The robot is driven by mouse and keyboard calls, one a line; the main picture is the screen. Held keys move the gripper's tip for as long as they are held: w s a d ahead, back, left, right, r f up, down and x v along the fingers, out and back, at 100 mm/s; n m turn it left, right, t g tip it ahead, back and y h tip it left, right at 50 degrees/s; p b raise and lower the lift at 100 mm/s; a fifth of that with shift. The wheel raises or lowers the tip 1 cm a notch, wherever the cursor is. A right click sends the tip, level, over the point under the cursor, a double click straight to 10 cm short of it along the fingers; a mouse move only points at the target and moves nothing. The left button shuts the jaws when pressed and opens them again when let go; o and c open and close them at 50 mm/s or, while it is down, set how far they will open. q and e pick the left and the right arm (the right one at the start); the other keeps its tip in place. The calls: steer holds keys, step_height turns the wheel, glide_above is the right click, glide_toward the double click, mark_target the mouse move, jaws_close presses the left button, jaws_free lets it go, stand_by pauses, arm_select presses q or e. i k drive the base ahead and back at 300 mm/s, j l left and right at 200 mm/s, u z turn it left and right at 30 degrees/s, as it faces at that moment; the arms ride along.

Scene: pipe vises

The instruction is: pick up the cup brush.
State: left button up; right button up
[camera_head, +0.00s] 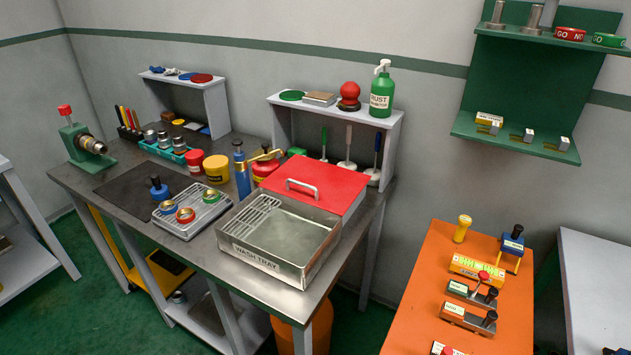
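No object in view is clearly identifiable as the cup brush. Upright handled tools stand in the grey cubby at the back of the bench: one with a green handle (323,139), one with a pale handle (348,143) and one with a dark blue handle (377,145). The pale one has a wide white base. A short blue-knobbed piece (158,189) stands at the edge of the dark mat, beside the small metal tray. I cannot tell whether any of these is the cup brush. Neither of my grippers is in view.
The wash tray (251,252) and its red lid (325,178) fill the bench front, partly blocking access to the cubby (393,136). A green bottle (382,92) stands on top. The small tray (166,224) holds ringed parts. An orange table (408,310) stands right.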

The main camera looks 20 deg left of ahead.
mark_target(160, 192)
steer(key=u, duration=1.75)
steer(key=j+z, duration=0.1)
steer(key=z, duration=0.3)
steer(key=i+j+z, duration=0.1)
steer(key=z, duration=0.35)
steer(key=j+z, duration=0.1)
steer(key=z, duration=0.3)
steer(key=j+z, duration=0.3)
steer(key=j, duration=0.35)
steer(key=j+z, duration=0.3)
steer(key=j, duration=0.4)
steer(key=j+z, duration=0.25)
steer(key=j, duration=0.4)
steer(key=k+j+z, duration=0.15)
steer(key=j+z, duration=0.15)
steer(key=j, duration=0.35)
